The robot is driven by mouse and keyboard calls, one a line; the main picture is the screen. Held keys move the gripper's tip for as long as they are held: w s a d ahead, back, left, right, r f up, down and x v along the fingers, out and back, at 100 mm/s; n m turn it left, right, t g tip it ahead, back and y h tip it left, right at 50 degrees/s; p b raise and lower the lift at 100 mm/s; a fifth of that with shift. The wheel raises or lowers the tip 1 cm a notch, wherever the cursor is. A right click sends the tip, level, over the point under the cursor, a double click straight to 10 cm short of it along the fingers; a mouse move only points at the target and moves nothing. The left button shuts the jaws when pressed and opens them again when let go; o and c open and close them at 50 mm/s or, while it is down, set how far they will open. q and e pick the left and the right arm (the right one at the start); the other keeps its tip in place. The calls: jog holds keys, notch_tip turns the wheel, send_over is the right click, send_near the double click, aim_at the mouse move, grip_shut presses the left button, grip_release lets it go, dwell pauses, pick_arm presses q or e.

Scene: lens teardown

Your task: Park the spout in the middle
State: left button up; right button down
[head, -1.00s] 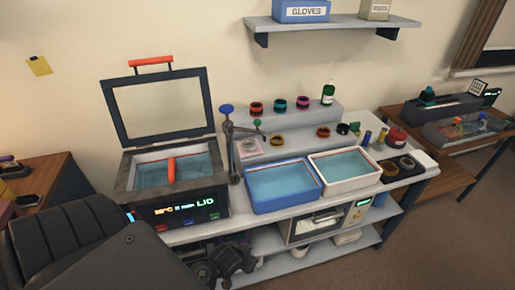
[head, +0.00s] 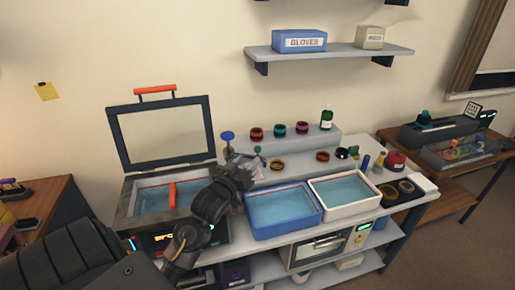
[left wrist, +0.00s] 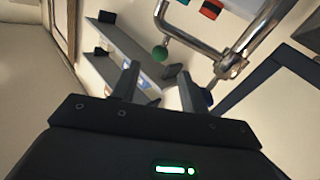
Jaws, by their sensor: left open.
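The spout is a grey metal pipe (left wrist: 190,57) with a green ball (left wrist: 160,53) at its end in the left wrist view. In the head view, its blue-knobbed post (head: 228,137) stands between the lidded bath and the blue basin, and the green ball (head: 257,150) points right. My left gripper (head: 247,164) is beside the spout, partly covering the post. In the left wrist view the open fingers (left wrist: 158,72) point toward the green ball, with nothing between them. My right gripper is out of view.
The lidded bath (head: 126,205) has its lid up, with an orange handle in the water. A blue basin (head: 287,232) and a white basin (head: 350,207) hold water. Coloured rings stand on the tiered step (head: 300,141) behind. A shelf (head: 350,52) hangs above.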

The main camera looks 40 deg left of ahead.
aim_at(256, 151)
pick_arm(q)
jog(key=p+x, duration=0.2)
jog(key=x, duration=0.6)
jog(key=shift+w, duration=0.2)
grip_shut()
